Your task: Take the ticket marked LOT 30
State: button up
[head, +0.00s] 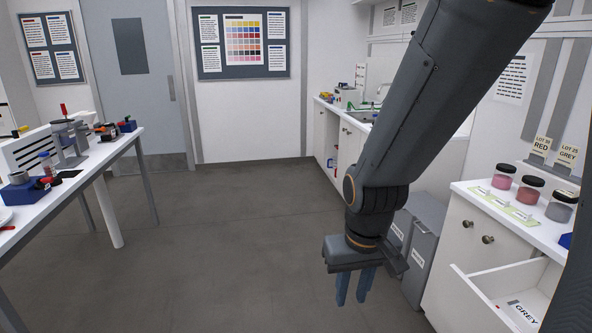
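Two small cream cards stand upright at the back of the right counter. The left card (542,146) reads RED under a LOT number that looks like 30, though the digits are very small. The right card (567,154) reads GREY under LOT 25. My gripper (354,303) hangs pointing down over the floor, left of the counter and well away from both cards. Its two blue fingers are apart with nothing visible between them.
A pink jar (503,177), a red jar (530,191) and a grey jar (561,207) stand on the counter before the cards, behind green labels (524,213). Below, an open drawer (480,293) juts out, holding a GREY label (523,312). Grey bins (422,245) stand behind my gripper. The middle floor is clear.

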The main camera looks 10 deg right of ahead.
aim_at(541, 146)
jog(key=u, duration=0.1)
jog(key=i, duration=1.55)
jog(key=z, duration=0.7)
jog(key=i, duration=0.9)
jog(key=z, duration=0.95)
